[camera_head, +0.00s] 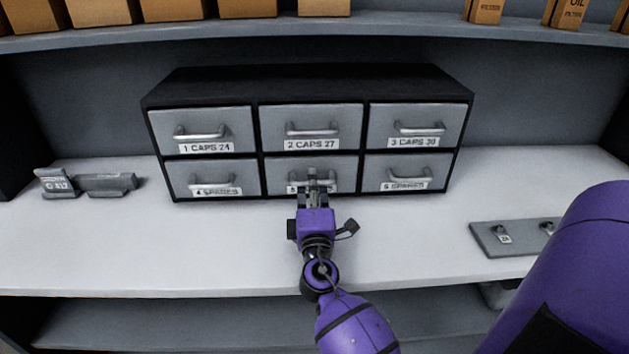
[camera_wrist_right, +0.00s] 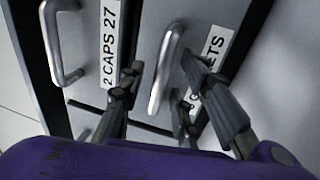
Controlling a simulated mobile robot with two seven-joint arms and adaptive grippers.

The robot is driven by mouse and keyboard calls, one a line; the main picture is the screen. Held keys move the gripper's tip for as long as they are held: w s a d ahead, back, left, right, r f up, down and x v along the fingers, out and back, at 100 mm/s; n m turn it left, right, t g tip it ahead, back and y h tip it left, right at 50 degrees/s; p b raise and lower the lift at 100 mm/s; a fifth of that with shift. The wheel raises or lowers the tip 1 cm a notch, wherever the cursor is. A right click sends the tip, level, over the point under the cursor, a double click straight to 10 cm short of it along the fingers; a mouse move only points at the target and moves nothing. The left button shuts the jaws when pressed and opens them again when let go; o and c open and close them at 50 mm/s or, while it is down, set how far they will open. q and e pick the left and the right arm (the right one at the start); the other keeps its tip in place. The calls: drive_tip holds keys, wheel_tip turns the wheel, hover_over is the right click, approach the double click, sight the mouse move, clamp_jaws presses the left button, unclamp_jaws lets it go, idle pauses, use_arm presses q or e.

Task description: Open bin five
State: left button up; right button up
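Bin five (camera_head: 276,170) is the lower middle drawer of a dark cabinet with grey drawer fronts. It looks shut, flush with its neighbours. Its label (camera_wrist_right: 208,68) is partly covered by my right gripper in both views. My right gripper (camera_head: 312,176) is in front of this drawer, at its silver bar handle (camera_wrist_right: 166,70). My left gripper is not in view.
The cabinet's other drawers, such as 2 CAPS 27 (camera_head: 311,118), look shut. A grey block with a label (camera_head: 57,182) lies at the left on the white worktop (camera_head: 150,245). Boxes (camera_head: 248,8) stand on the shelf above.

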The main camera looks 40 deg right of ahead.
drive_tip(key=shift+w+d, duration=0.2)
clamp_jaws()
idle(0.5)
